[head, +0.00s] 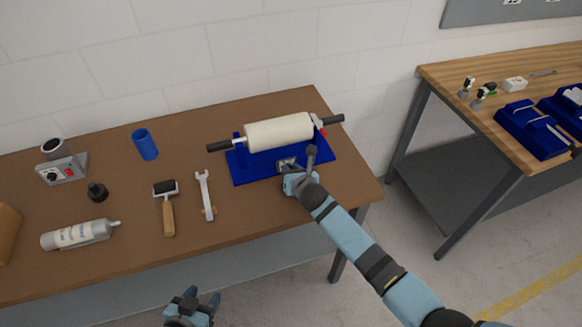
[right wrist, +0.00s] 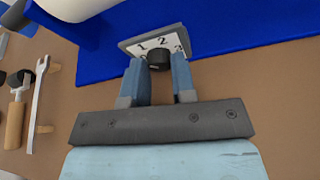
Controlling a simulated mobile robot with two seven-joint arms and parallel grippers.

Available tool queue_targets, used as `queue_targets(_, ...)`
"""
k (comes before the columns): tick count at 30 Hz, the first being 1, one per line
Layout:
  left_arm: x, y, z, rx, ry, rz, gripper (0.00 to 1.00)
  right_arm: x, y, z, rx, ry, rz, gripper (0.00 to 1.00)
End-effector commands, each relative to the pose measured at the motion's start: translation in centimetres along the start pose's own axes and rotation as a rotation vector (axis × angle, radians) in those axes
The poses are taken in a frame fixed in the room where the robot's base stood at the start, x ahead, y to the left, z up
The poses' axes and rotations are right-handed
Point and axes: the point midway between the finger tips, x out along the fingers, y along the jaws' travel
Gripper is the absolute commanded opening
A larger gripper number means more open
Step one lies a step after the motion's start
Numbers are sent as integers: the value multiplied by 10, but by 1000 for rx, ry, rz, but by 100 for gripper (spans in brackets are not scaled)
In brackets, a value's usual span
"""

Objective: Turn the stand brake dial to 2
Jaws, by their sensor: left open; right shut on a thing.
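The blue stand (head: 240,172) holds a cream foam roller (head: 279,132) with dark handles, toward the right of the brown table. On its front is a pale dial plate (right wrist: 141,47) marked 1, 2 and 3. The black brake dial (right wrist: 158,58) sits below the 2, between the fingertips of my right gripper (head: 297,170), which is shut on it. I cannot tell which number the dial points to. In the head view the gripper mostly covers the dial. My left gripper (head: 195,303) is open and empty, in front of the table at the bottom.
A wrench (head: 206,192), a small hand roller (head: 166,205), a blue cup (head: 145,144), a tube (head: 78,234), a black knob (head: 97,192) and a grey control box (head: 62,168) lie left of the stand. A second bench (head: 450,75) stands at the right.

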Motion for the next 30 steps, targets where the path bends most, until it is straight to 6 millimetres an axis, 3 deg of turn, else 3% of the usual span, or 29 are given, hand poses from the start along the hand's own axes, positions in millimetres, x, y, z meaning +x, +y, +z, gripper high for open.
queue_targets(11,-1,1,1,-3,-3,1,53,0,0,-1,1,0,1,1)
queue_targets(12,-1,1,1,-3,-3,1,53,0,0,-1,1,0,1,34)
queue_targets(15,-1,1,1,-3,-3,1,53,0,0,0,1,0,1,50)
queue_targets(25,1,1,-3,-1,4,1,53,-3,0,-1,1,0,0,50)
queue_targets(30,1,0,-4,-1,7,0,53,-25,-1,-1,0,0,1,50)
